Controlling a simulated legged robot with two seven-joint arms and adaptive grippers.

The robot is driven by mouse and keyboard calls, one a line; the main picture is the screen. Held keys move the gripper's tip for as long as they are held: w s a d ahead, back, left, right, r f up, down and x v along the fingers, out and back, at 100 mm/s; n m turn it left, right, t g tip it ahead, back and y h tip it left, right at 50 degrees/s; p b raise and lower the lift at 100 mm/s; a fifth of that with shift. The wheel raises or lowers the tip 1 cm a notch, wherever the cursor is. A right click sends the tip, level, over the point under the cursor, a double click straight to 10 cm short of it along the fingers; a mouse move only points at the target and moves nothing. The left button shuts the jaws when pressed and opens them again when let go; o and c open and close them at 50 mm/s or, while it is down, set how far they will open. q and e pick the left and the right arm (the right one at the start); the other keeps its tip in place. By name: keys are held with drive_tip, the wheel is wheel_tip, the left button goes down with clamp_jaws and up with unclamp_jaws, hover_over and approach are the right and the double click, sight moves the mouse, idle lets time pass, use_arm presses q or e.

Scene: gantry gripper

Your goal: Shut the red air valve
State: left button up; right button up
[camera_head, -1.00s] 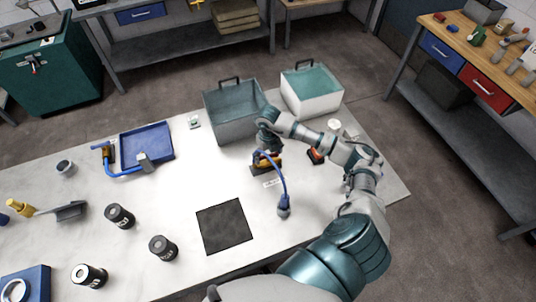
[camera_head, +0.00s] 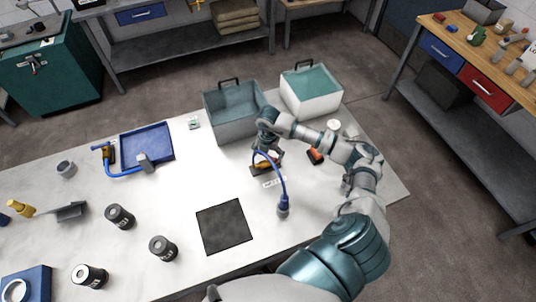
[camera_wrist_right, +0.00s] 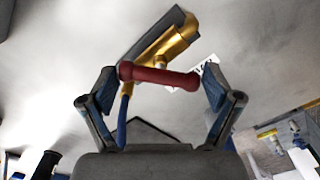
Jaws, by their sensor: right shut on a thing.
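The air valve has a brass-yellow body (camera_wrist_right: 170,46) on a dark base and a red bar handle (camera_wrist_right: 155,75). In the head view the valve body (camera_head: 264,163) sits on the white table, partly hidden by my right gripper (camera_head: 270,145). In the right wrist view my right gripper (camera_wrist_right: 160,90) has one finger at each end of the red handle and is shut on it. The handle lies across the brass body. A blue hose (camera_head: 281,180) arches from the valve to a fitting on the table. My left gripper is not in view.
A grey open bin (camera_head: 222,122) and a white bin (camera_head: 318,103) stand behind the valve. An orange-and-black object (camera_head: 315,156) lies to its right. A dark square mat (camera_head: 224,226) and black canisters (camera_head: 120,216) are nearer. A blue tray (camera_head: 130,148) is at left.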

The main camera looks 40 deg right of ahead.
drive_tip(key=m, duration=0.3)
drive_tip(key=shift+f+m+p, duration=0.1)
drive_tip(key=shift+m+p, duration=0.2)
drive_tip(key=m, duration=0.3)
drive_tip(key=shift+p, duration=0.4)
drive_tip(key=shift+m, duration=0.4)
drive_tip(key=o, duration=0.9)
drive_tip(key=shift+w, duration=0.1)
wheel_tip(320, 180, up, 12)
